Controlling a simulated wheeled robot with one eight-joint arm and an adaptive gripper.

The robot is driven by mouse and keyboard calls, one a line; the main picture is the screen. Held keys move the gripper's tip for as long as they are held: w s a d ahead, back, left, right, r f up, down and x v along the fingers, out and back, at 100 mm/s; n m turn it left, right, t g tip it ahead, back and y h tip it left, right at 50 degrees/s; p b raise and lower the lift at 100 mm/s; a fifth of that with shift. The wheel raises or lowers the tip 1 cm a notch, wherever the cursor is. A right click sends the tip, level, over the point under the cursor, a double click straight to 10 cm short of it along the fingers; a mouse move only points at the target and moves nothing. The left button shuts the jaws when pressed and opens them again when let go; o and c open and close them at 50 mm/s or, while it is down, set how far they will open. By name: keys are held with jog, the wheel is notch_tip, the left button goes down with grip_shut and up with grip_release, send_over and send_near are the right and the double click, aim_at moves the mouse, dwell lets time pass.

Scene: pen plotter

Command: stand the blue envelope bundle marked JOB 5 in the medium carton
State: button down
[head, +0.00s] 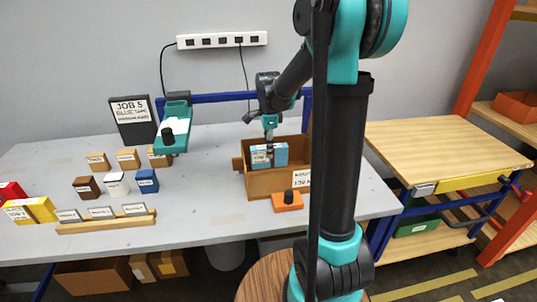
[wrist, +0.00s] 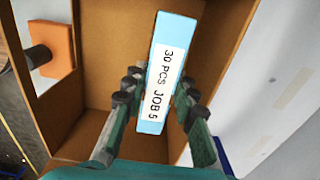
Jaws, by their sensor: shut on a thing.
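The blue envelope bundle (head: 281,153) is at the open top of the brown carton (head: 267,188) in the head view, its lower part hidden behind the front wall. In the wrist view the bundle (wrist: 151,125) shows its narrow edge with a white label reading "30 PCS JOB 5". My gripper (head: 268,138) comes down from above and is shut on the bundle. In the wrist view my gripper (wrist: 157,97) has one finger on each side of it. Carton walls (wrist: 108,35) surround it there. I cannot tell whether the bundle touches the carton floor.
An orange block with a black knob (head: 288,203) stands before the carton. A teal device (head: 174,128) and a dark JOB 5 BLUE sign (head: 132,117) stand at the back left. Several small boxes, including a blue one (head: 147,181), are left. The grey tabletop (head: 200,210) between is clear.

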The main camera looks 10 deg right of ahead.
jog(key=shift+f, duration=1.3)
jog(key=shift+f, duration=0.15)
jog(key=c, duration=1.2)
grip_release()
notch_tip(320, 180, up, 12)
jog(key=shift+r, duration=0.15)
